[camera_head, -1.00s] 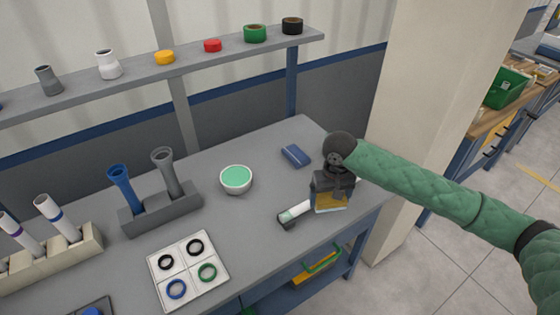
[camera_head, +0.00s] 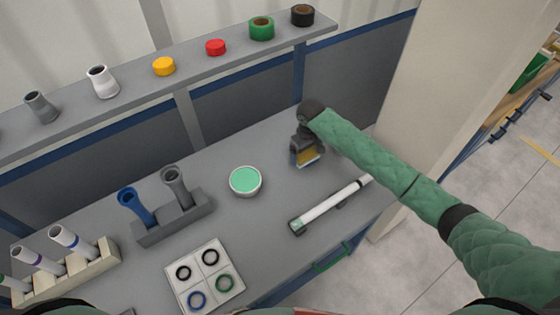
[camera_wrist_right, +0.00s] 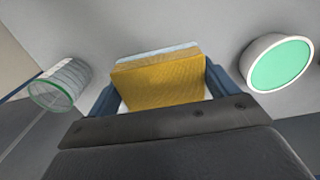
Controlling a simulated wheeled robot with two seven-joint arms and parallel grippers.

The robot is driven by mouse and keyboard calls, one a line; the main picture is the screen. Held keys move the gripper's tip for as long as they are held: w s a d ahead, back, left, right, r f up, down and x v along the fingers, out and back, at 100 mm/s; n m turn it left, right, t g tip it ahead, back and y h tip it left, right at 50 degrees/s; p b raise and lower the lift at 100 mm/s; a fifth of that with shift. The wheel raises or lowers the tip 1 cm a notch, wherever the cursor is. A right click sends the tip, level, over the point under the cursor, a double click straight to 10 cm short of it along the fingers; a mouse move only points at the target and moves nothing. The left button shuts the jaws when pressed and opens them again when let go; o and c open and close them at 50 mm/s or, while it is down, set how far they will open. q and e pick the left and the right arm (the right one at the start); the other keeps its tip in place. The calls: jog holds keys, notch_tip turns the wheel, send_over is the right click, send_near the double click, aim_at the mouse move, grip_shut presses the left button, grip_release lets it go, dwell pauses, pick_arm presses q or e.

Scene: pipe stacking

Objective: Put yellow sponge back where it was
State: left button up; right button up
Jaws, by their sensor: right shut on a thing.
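The yellow sponge (camera_head: 307,157) is in my right gripper (camera_head: 305,150), at the back right of the grey table, right of the white bowl. The wrist view shows the yellow sponge (camera_wrist_right: 158,83) in front of the dark gripper body, with a pale blue-white layer along its far edge and blue pieces on both sides. The right gripper is shut on it. A small blue block seen on the table earlier no longer shows separately; the gripper covers that area. I cannot tell whether the sponge touches anything below. My left gripper is out of view.
The white bowl with green contents (camera_head: 245,181) stands left of the gripper. A grey holder (camera_head: 175,220) with two pipes and a tray of rings (camera_head: 205,282) are left. A shelf (camera_head: 205,57) runs behind.

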send_near(280, 168)
jog(key=d, duration=0.1)
jog(key=d+f, duration=0.1)
jog(key=shift+s+d, duration=0.3)
jog(key=shift+s, duration=0.05)
jog(key=shift+w+a+f+b, duration=0.15)
jog(key=shift+a+f+b, duration=0.45)
jog(key=shift+b, duration=0.1)
jog(key=shift+w+a+f+b, duration=0.1)
jog(key=shift+a+f+b, duration=0.05)
jog(key=shift+a+b, duration=0.5)
jog(key=shift+f+b, duration=0.4)
jog(key=shift+f, duration=0.15)
notch_tip(280, 168, down, 3)
jog(key=b, duration=0.3)
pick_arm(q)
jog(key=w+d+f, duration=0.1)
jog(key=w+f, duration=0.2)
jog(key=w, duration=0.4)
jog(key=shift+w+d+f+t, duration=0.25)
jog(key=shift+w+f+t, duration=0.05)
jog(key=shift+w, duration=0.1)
pick_arm(e)
jog(key=shift+r, duration=0.1)
jog(key=shift+f, duration=0.2)
jog(key=o, duration=0.7)
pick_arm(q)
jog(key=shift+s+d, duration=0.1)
